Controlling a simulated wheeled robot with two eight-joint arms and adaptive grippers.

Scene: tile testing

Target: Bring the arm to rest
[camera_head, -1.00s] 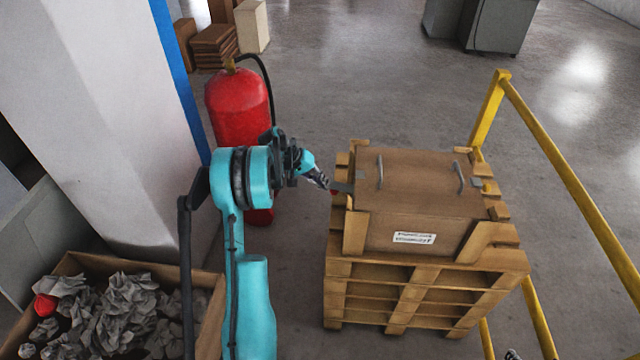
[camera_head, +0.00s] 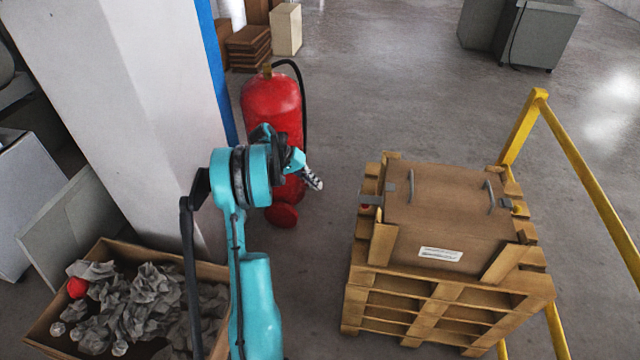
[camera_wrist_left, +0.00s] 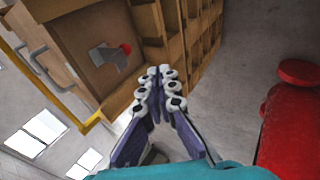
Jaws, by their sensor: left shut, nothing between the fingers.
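My left arm (camera_head: 256,290) is teal and reaches up from the bottom of the head view. Its gripper (camera_head: 315,184) is shut and empty, held in the air left of the brown lidded box (camera_head: 450,205). A gap of floor shows between the gripper and the box. In the left wrist view the fingertips (camera_wrist_left: 160,72) meet, with nothing between them. The box's side shows there with a grey latch (camera_wrist_left: 108,56) and a red spot beside it. My right gripper is not in view.
The box sits on stacked wooden pallets (camera_head: 400,300). A red fire extinguisher (camera_head: 272,105) stands close behind my left gripper, by a white pillar (camera_head: 130,110). A carton of crumpled paper with a red ball (camera_head: 77,288) is at lower left. A yellow rail (camera_head: 590,185) runs at right.

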